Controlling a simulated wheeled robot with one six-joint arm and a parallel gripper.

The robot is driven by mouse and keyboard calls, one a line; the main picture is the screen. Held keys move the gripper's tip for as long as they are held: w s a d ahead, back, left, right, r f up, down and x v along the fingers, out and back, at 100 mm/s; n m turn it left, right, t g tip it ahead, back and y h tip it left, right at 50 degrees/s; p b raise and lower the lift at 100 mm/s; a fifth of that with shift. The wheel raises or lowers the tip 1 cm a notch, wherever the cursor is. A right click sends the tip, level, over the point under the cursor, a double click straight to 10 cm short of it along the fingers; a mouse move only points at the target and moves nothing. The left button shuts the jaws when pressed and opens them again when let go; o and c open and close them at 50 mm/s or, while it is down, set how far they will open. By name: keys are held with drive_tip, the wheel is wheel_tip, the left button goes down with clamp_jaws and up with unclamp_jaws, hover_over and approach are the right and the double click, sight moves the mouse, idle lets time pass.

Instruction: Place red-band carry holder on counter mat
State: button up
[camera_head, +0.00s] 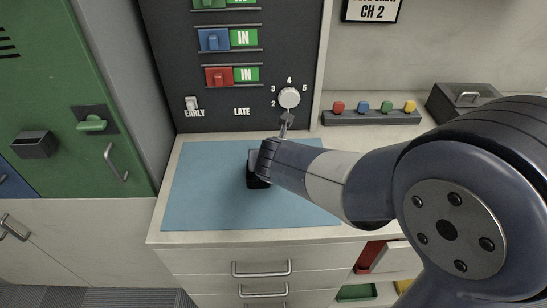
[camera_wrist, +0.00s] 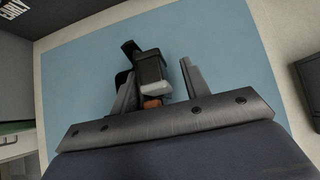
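The carry holder is a small dark, box-like thing (camera_head: 259,181) on the blue counter mat (camera_head: 205,190), partly hidden by my arm. In the wrist view the holder (camera_wrist: 150,68) is black with a pale grey part and a small orange-red patch at its near end. The mat (camera_wrist: 85,60) lies behind it. My gripper (camera_wrist: 158,76) has its two fingers spread on either side of the holder, with a gap visible on the right side. In the head view my fingers are mostly hidden behind my wrist. Whether the holder touches the mat is hard to tell.
A dark panel with a white dial (camera_head: 289,98) and a small switch (camera_head: 193,104) stands behind the mat. A strip of coloured buttons (camera_head: 372,116) and a dark case (camera_head: 468,100) are at the back right. Free mat lies left of the holder.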

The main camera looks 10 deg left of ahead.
drive_tip(key=shift+s+r, duration=0.2)
drive_tip(key=shift+r, duration=0.25)
drive_tip(key=p+v, duration=0.3)
drive_tip(key=v, duration=0.8)
drive_tip(key=shift+s, duration=0.15)
drive_tip(key=shift+r, duration=0.1)
